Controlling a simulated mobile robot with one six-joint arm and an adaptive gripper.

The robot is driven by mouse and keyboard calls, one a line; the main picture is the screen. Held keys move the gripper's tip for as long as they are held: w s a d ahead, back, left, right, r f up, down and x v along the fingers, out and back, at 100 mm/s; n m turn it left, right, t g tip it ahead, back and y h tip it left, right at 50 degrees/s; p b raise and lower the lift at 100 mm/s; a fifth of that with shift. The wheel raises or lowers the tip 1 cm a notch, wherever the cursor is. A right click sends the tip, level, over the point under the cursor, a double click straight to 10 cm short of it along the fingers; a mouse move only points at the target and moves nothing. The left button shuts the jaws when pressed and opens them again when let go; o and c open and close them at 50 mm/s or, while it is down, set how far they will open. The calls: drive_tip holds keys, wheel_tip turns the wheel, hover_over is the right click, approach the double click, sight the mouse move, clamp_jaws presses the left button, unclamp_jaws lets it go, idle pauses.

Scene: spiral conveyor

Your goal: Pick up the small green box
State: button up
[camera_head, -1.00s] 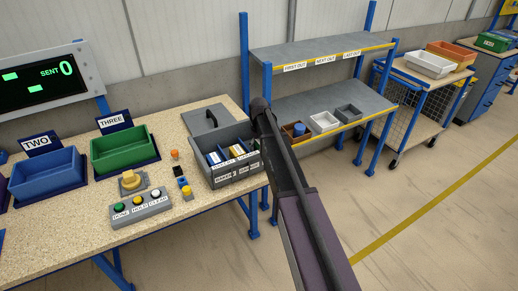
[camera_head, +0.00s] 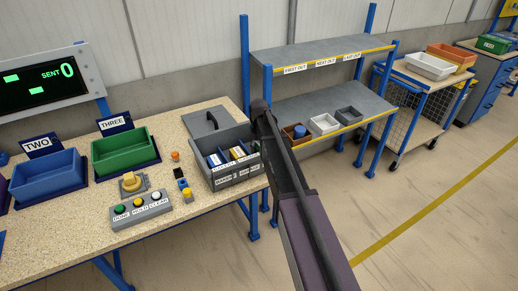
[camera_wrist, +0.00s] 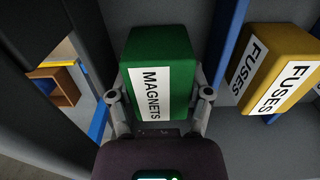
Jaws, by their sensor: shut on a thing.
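The small green box (camera_wrist: 160,52) shows in the wrist view with a white label reading MAGNETS. My gripper (camera_wrist: 160,85) is shut on it, with one finger on each side of the box. In the head view my dark arm reaches over the right side of the open grey bin (camera_head: 233,180) on the bench. My fingers and the green box cannot be made out there, as the arm hides that part.
A yellow FUSES box (camera_wrist: 275,65) stands right of the green box, past a blue divider (camera_wrist: 228,40). The bench (camera_head: 80,240) also holds a green tray (camera_head: 123,150), a blue tray (camera_head: 47,180) and a button panel (camera_head: 140,210). A shelf rack (camera_head: 320,55) stands behind my arm.

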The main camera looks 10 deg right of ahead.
wheel_tip(320, 180, up, 18)
drive_tip(key=p, duration=1.7)
drive_tip(key=shift+f+p, duration=0.15)
drive_tip(key=shift+p, duration=0.15)
